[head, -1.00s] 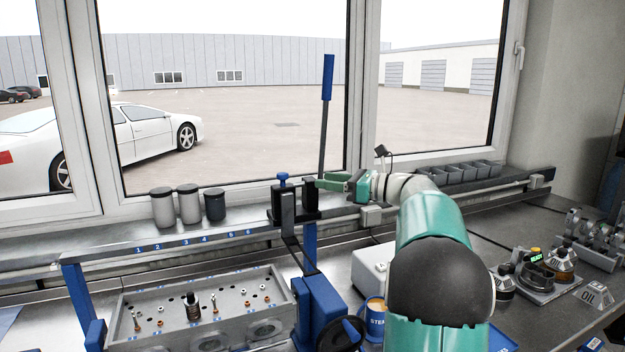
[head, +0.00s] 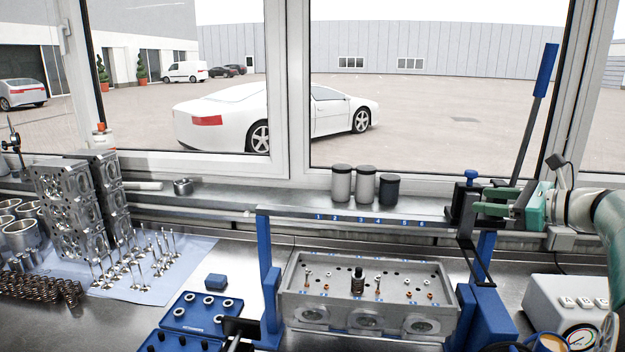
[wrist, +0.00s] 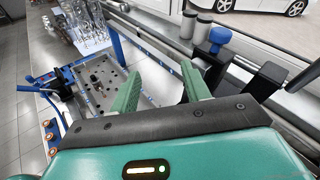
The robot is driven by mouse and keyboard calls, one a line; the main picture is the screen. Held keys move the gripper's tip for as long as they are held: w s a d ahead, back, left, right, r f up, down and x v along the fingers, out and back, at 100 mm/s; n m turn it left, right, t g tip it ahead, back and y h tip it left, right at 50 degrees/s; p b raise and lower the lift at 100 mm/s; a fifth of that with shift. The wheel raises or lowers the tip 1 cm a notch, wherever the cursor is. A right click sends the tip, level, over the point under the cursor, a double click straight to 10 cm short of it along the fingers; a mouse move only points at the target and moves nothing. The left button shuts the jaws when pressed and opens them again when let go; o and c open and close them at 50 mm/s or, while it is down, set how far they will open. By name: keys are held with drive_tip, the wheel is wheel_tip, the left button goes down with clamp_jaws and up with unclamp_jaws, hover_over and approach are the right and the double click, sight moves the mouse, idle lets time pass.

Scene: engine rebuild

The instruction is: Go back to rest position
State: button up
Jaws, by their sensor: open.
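My gripper (head: 492,203) is at the right of the head view, held out at about the height of the shelf by the window. Its two green fingers are open; in the wrist view (wrist: 160,88) they stand apart with nothing between them. A black clamp post with a blue knob (head: 471,175) and a tall lever with a blue handle (head: 546,70) stand close to the gripper. The fingers overlap the post in the head view; I cannot tell whether they touch it. The cylinder head (head: 290,290) lies below and to the left, in a blue stand.
Engine blocks (head: 70,215), valves on a blue cloth (head: 180,285) and springs fill the left of the bench. A white gauge box (head: 560,300) sits below my arm.

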drive_tip(key=s+a+f+n+g+h, duration=0.2)
drive_tip(key=s+a+f+n+g, duration=0.25)
drive_tip(key=a, duration=0.45)
drive_tip(key=s+a+f+n+g+h, duration=0.1)
drive_tip(key=s+a+f+n, duration=0.2)
drive_tip(key=s+a+n, duration=0.55)
drive_tip(key=s+a+f+n+h, duration=0.3)
drive_tip(key=s+f+n, duration=0.2)
drive_tip(key=s+n, duration=0.1)
drive_tip(key=s+a+f+n+g+h, duration=0.1)
drive_tip(key=s+a+f+n+h, duration=0.2)
drive_tip(key=s, duration=0.6)
drive_tip(key=shift+s+f+n, duration=0.15)
drive_tip(key=shift+f+n, duration=1.05)
drive_tip(key=shift+n, duration=0.6)
